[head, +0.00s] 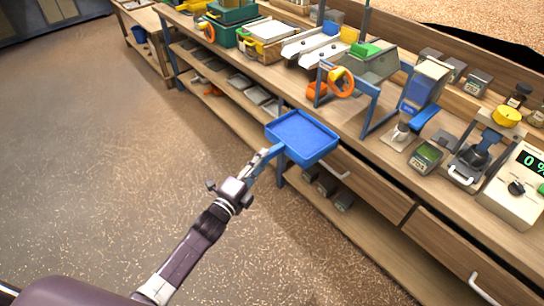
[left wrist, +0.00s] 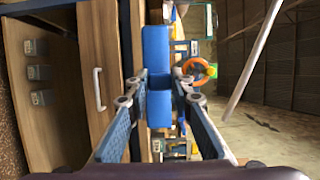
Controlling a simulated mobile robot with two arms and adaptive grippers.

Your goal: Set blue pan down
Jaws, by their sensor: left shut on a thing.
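The blue pan (head: 302,137) is a shallow rectangular tray, roughly level, at the front edge of the workbench (head: 365,165). My left gripper (head: 268,158) is shut on the pan's near side, at its lower left corner in the head view. In the left wrist view the fingers of my left gripper (left wrist: 159,88) close on the blue pan (left wrist: 156,50), which shows edge-on. I cannot tell whether the pan touches the bench. My right gripper is not in view.
Behind the pan stand an orange handwheel (head: 341,82) on a blue frame, a sloped chute (head: 365,64) and a blue press-like device (head: 420,88). Drawers (head: 365,183) are below the bench top. The floor at left is clear.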

